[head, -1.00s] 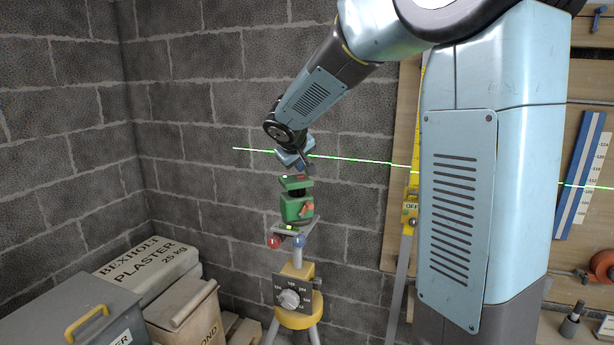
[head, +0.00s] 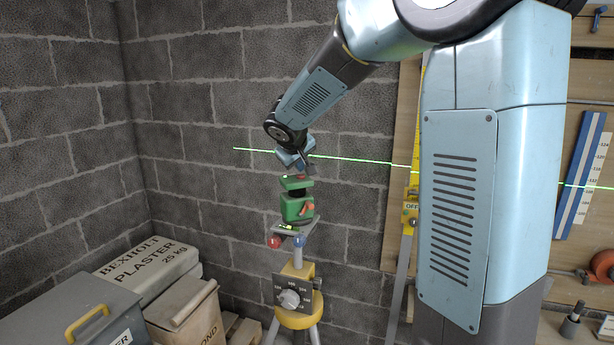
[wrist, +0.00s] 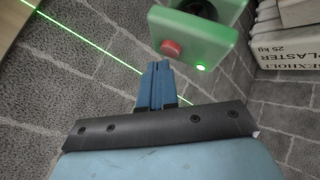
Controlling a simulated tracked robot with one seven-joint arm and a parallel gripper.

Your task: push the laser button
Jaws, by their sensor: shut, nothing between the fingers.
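The green laser unit (head: 297,208) stands on a yellow-topped tripod (head: 295,318). Its top plate (head: 290,184) carries a round red button, clear in the wrist view (wrist: 172,48), with a small lit green lamp (wrist: 201,66) beside it. My gripper (head: 300,169) is just above the top plate in the head view. In the wrist view its blue fingers (wrist: 157,68) are shut with nothing between them, and their tips appear close to the button's edge. I cannot tell whether they touch it.
A green laser line (head: 345,159) crosses the grey block wall behind. A plaster sack (head: 150,268), a lidded bin (head: 185,310) and a grey box (head: 75,315) stand at lower left. A wooden board with tools is at right.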

